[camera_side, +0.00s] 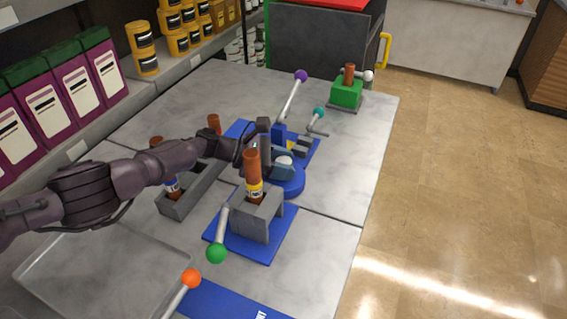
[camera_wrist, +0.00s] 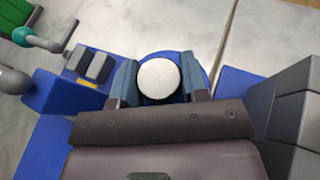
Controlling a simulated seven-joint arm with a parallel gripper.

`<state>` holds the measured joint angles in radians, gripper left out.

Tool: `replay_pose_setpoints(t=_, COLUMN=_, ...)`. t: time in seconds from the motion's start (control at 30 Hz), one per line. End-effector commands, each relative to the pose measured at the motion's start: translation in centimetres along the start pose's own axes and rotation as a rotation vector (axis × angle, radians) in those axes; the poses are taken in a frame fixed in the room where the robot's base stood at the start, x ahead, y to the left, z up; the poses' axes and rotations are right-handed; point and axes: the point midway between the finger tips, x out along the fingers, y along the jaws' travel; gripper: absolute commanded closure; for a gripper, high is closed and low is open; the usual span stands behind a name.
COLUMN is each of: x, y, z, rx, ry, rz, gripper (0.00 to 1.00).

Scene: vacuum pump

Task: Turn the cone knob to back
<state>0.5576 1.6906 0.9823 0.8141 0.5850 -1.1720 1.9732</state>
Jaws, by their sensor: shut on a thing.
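A round white-topped knob (camera_wrist: 158,78), which I take as the cone knob, sits between the two fingers of my gripper (camera_wrist: 160,92) in the wrist view. The fingers are shut on its sides. In the side view, the knob's pale top (camera_side: 285,160) shows just right of my gripper (camera_side: 272,158). The knob stands over a round blue base (camera_side: 290,184). Its lower part is hidden by the fingers, and I cannot tell which way it is turned.
A grey stand with a brown bottle (camera_side: 252,168) is close in front of my gripper. Levers with purple (camera_side: 301,76), teal (camera_side: 319,113), green (camera_side: 217,253) and orange (camera_side: 191,278) balls stand around. A green block (camera_side: 346,93) is at the back. The table's right side is clear.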

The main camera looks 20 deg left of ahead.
Motion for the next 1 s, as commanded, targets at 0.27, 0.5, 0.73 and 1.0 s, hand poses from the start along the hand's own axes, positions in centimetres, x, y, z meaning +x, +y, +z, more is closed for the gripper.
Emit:
replay_pose_setpoints(t=0.27, x=0.0, y=0.0, z=0.1, rx=0.001, ry=-0.003, rz=0.0, gripper=0.33)
replay_pose_setpoints(t=0.5, x=-0.2, y=0.0, z=0.1, rx=0.001, ry=-0.002, rz=0.001, gripper=0.33)
replay_pose_setpoints(t=0.73, x=-2.4, y=0.1, z=0.2, rx=0.001, ry=-0.002, rz=0.005, gripper=0.33)
replay_pose_setpoints(t=1.0, x=-4.7, y=0.0, z=4.5, rx=0.002, ry=-0.006, rz=0.002, gripper=0.33)
